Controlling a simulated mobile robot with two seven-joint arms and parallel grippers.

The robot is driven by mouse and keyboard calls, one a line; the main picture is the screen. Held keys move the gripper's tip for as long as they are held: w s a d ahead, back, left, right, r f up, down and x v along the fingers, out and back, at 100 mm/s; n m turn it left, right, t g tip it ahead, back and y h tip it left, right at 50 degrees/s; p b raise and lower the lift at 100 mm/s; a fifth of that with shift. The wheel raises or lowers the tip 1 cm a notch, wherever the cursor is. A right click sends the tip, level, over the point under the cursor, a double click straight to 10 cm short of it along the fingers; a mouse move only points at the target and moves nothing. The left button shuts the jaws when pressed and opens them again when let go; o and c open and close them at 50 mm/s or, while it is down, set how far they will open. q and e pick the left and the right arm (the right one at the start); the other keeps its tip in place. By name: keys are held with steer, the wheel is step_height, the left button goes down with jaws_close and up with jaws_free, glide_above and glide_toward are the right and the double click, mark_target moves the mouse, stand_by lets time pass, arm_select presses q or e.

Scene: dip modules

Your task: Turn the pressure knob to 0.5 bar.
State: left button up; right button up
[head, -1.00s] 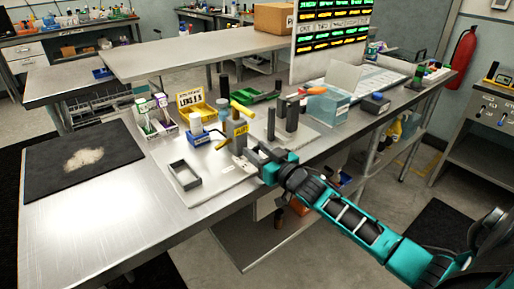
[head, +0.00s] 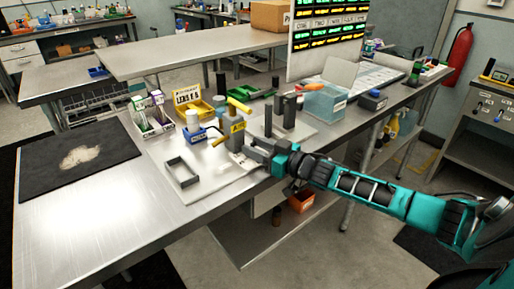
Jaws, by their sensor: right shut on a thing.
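A tan upright unit (head: 237,129) with a yellow label stands on the pale board on the bench. A yellow handle (head: 238,105) shows at its top and a yellow lever (head: 221,140) at its left. My right gripper (head: 248,149) comes in from the right and is shut at the lower right side of this unit. It appears to be on the pressure knob, which the fingers hide. No dial or scale can be read at this size. My left gripper is not in view.
A blue box with a white bottle (head: 195,132) stands left of the unit. A grey open frame (head: 182,173) lies in front. Dark posts (head: 286,113) and a clear blue bin (head: 325,102) stand to the right. A black mat (head: 95,160) lies at the left.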

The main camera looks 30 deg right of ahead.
steer(key=o, duration=1.1)
steer(key=shift+c, duration=0.2)
steer(key=v, duration=1.3)
steer(key=shift+p, duration=0.45)
steer(key=shift+r, duration=0.1)
steer(key=shift+w, duration=0.1)
